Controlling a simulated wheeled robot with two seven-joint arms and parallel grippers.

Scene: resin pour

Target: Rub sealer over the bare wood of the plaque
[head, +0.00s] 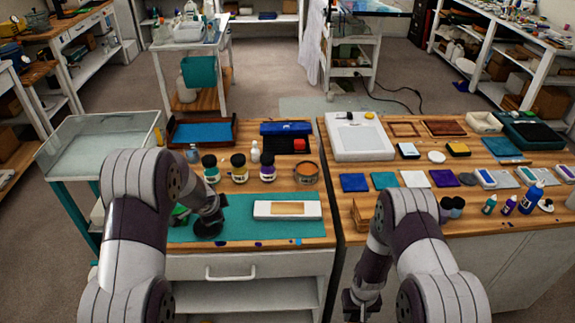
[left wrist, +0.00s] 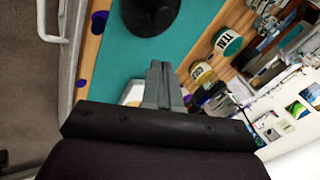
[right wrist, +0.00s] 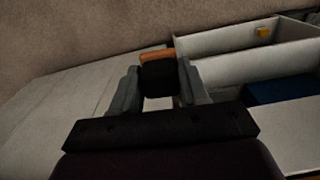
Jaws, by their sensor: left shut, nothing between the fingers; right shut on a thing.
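The plaque (head: 262,209) is a white block with a bare tan wood patch in its top, lying on the teal mat (head: 270,235). My left gripper (left wrist: 160,75) is shut and empty above the mat; in the head view the arm mostly hides its fingers. A black round object (head: 208,229) sits on the mat close to it and shows in the left wrist view (left wrist: 150,12). My right gripper (head: 356,303) is low in front of the right bench, shut on a black block-like thing (right wrist: 158,76) with an orange-brown end beyond it. I cannot tell which container holds sealer.
Several jars (head: 238,168), an orange-topped tin (head: 306,173) and a blue tray (head: 203,132) stand behind the mat. The right bench carries coloured pads (head: 384,180), bottles (head: 533,196) and a white scale-like box (head: 358,138). Open white compartments (right wrist: 245,40) lie near my right gripper.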

